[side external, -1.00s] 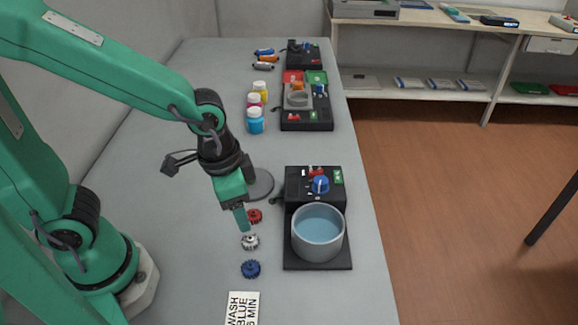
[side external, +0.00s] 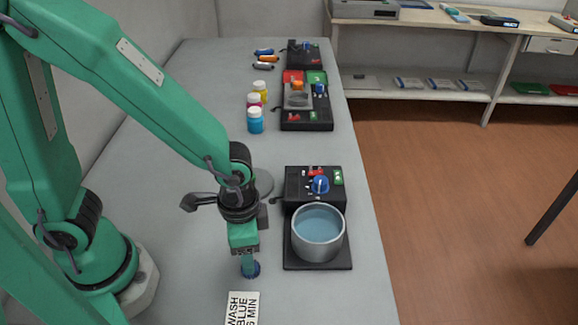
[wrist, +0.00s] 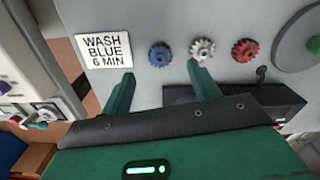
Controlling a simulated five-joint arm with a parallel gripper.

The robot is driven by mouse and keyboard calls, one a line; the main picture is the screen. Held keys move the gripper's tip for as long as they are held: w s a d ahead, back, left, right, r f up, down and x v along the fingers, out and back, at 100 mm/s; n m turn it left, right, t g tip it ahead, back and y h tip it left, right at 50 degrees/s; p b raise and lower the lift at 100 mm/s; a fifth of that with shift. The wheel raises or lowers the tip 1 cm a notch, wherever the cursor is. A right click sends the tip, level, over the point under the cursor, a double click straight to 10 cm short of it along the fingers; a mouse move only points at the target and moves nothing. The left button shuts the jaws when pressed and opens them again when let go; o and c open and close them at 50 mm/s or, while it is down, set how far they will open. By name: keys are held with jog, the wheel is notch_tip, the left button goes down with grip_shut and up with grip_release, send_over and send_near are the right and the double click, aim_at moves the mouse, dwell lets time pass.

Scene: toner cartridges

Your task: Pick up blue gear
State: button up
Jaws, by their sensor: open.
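The blue gear (side external: 257,268) lies flat on the grey table and is partly hidden by my gripper's fingers in the side view. My gripper (side external: 248,266) points down just at it. In the wrist view the blue gear (wrist: 160,54) shows whole, a little beyond the fingertips and between their lines. My gripper (wrist: 161,76) is open there with nothing between its fingers. I cannot tell whether a finger touches the gear.
In the wrist view a white gear (wrist: 203,49) and a red gear (wrist: 245,50) lie in a row beside it. A "WASH BLUE 6 MIN" card (side external: 243,308) lies close by. A water-filled pot (side external: 318,255) on a black stirrer stands to the right.

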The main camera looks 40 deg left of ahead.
jog(key=shift+f, duration=0.25)
jog(key=shift+f, duration=2.6)
jog(key=c, duration=1.1)
